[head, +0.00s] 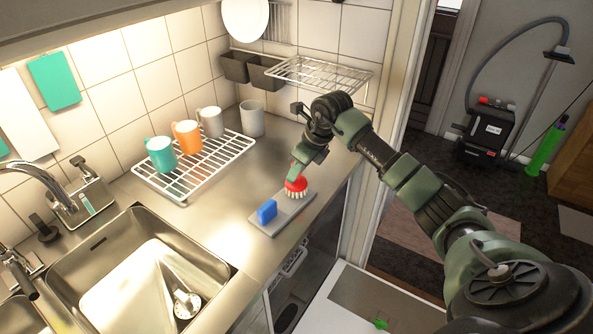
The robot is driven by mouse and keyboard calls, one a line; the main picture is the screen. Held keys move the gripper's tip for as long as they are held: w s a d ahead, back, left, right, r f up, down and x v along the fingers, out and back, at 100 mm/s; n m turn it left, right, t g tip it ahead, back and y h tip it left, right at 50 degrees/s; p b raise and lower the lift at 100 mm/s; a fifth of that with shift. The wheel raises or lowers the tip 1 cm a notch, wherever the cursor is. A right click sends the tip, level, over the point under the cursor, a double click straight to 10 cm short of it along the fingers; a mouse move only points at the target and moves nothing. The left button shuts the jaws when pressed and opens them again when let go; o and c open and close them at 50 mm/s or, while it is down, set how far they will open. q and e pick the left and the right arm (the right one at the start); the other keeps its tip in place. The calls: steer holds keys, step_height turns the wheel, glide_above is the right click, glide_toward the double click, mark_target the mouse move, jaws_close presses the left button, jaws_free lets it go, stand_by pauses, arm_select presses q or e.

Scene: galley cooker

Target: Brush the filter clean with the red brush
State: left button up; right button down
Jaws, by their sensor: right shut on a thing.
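The red brush (296,184) has a round red head with pale bristles facing down. My right gripper (295,172) is shut on the brush from above. The bristles are at the far end of a flat grey tray (268,226) on the counter; I cannot tell whether they touch it. A small round, pale metallic part (186,304) lies in the sink; it may be the filter, but it is too small to be sure. My left gripper is out of view.
A blue sponge (267,211) sits on the grey tray. A white rack (208,170) with several mugs stands behind it. The sink (213,257) and tap (38,172) are at the left. A wire shelf (320,73) hangs above. Bare counter lies between rack and tray.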

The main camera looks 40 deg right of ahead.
steer(key=shift+f+b, duration=0.45)
steer(key=shift+f, duration=0.2)
stand_by(0.9)
steer(key=shift+s, duration=0.1)
steer(key=shift+s+d, duration=0.15)
steer(key=shift+s, duration=0.35)
steer(key=shift+w+a+r, duration=0.1)
steer(key=shift+w+a, duration=0.1)
steer(key=shift+w, duration=0.4)
steer(key=shift+w+a+r, duration=0.1)
steer(key=shift+w+a, duration=0.05)
steer(key=shift+w, duration=0.45)
steer(key=shift+s+d, duration=0.2)
steer(key=shift+s, duration=0.4)
steer(key=shift+s+d, duration=0.15)
steer(key=shift+s, duration=0.4)
steer(key=shift+w+a+f+b, duration=0.1)
steer(key=shift+w+a+b, duration=0.1)
steer(key=shift+w, duration=0.4)
steer(key=shift+w+a+b, duration=0.1)
steer(key=shift+w+a, duration=0.05)
steer(key=shift+w, duration=0.4)
steer(key=shift+s+d, duration=0.2)
steer(key=shift+s, duration=0.4)
steer(key=shift+s+d, duration=0.15)
steer(key=shift+s, duration=0.45)
steer(key=shift+w+a, duration=0.2)
steer(key=shift+w, duration=0.45)
